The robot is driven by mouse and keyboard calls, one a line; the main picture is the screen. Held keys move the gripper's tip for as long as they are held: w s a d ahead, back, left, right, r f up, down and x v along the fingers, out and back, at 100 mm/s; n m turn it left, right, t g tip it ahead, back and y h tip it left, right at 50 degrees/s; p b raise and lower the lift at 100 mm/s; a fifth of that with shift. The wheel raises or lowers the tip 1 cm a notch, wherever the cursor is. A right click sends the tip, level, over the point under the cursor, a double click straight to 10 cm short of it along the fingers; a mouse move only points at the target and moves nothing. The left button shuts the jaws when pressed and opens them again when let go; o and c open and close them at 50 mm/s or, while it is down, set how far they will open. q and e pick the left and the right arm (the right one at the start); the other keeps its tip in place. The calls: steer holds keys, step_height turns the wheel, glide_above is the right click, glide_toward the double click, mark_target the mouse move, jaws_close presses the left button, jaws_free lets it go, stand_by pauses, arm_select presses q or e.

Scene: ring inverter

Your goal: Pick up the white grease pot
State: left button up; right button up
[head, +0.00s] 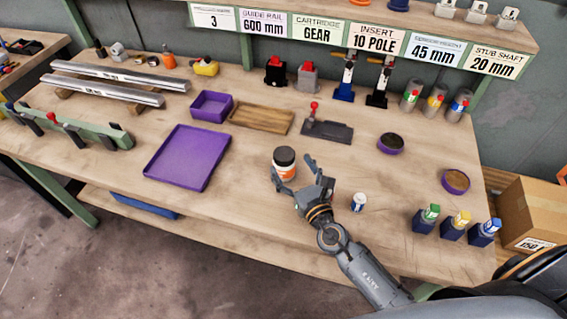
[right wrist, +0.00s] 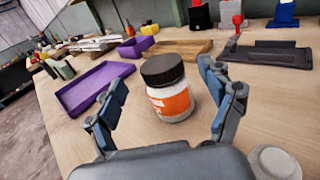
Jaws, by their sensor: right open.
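The white grease pot (head: 284,163) has a black lid and an orange label and stands upright on the workbench. It also shows in the middle of the right wrist view (right wrist: 172,104). My right gripper (head: 292,168) is open, with its fingers spread at either side of the pot's near part. In the right wrist view the pot appears between the two fingers and a little beyond them, with a gap visible on both sides. My left gripper is not in view.
A small white container (head: 359,202) stands right of my right gripper. A purple tray (head: 188,158) lies to the left, and a dark fixture with a red knob (head: 328,131) stands behind. Several coloured-capped holders (head: 453,229) stand at right. Bench around the pot is mostly clear.

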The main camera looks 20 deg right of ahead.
mark_target(284, 153)
steer(key=shift+w+a+r, duration=0.1)
steer(key=shift+w, duration=0.6)
steer(key=w, duration=0.3)
steer(key=shift+w+a+f+p, duration=0.15)
steer(key=shift+w+f+p, duration=0.05)
steer(key=shift+w+p, duration=0.1)
steer(key=shift+w, duration=0.15)
steer(key=shift+c, duration=1.1)
steer(key=c, duration=1.4)
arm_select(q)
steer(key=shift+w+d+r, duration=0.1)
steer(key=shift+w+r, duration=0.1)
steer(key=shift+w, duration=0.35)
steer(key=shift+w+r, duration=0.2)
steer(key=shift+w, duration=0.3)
arm_select(e)
jaws_close()
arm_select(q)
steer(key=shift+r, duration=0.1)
arm_select(e)
steer(key=shift+r, duration=0.15)
